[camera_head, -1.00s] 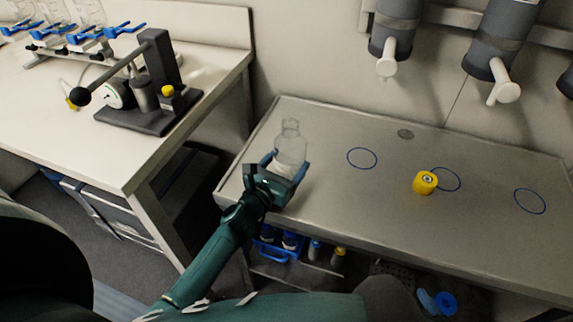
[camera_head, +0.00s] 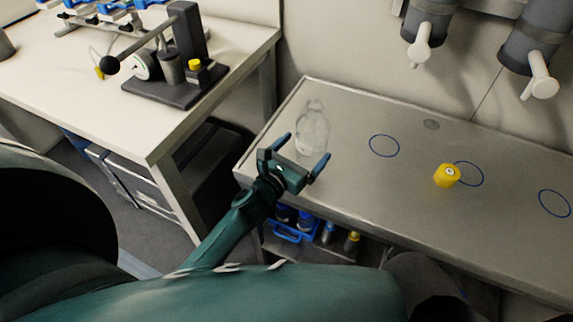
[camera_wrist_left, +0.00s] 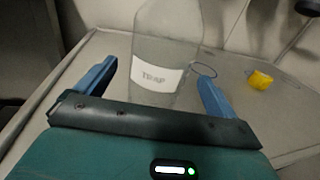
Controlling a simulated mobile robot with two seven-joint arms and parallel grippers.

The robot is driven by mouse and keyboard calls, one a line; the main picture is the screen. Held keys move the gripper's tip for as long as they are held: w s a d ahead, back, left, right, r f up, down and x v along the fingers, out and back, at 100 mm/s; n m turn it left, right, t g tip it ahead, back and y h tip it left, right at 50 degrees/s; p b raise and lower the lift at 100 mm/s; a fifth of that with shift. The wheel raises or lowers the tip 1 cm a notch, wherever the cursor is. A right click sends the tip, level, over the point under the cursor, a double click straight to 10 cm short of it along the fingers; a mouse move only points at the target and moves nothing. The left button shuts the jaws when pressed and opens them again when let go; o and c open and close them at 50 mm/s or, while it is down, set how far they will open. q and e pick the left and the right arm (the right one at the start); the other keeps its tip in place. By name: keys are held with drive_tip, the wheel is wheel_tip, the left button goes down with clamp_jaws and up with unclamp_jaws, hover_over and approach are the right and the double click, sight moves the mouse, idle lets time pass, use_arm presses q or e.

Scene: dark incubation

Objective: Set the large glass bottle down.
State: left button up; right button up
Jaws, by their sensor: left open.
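The large glass bottle (camera_head: 312,130) is clear and stands upright on the left end of the metal bench (camera_head: 365,185). In the left wrist view the bottle (camera_wrist_left: 163,50) shows a white label with dark lettering. My left gripper (camera_head: 302,152) is open, its blue fingers spread wide, just in front of the bottle on the near side. In the left wrist view the left gripper (camera_wrist_left: 155,90) has a finger on either side of the bottle's lower part, with gaps. My right gripper is not in view.
A yellow cap-like object (camera_head: 446,175) sits on the bench beside one of several blue circles. A white table (camera_head: 75,85) at left carries a lever press (camera_head: 175,65). Grey cylinders (camera_head: 428,25) hang above the bench. The bench between bottle and yellow object is clear.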

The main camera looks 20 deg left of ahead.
use_arm(q)
drive_tip(key=v, duration=0.8)
drive_tip(key=shift+s, duration=0.25)
drive_tip(key=s+d+f+n+g, duration=0.2)
drive_tip(key=s+n, duration=0.4)
drive_tip(key=n, duration=1.2)
drive_tip(key=s+d+f+n+g, duration=0.2)
drive_tip(key=s+d+n+g, duration=0.2)
drive_tip(key=n, duration=1.3)
drive_tip(key=s, duration=0.3)
drive_tip(key=shift+s+d+n, duration=0.25)
drive_tip(key=shift+n, duration=0.15)
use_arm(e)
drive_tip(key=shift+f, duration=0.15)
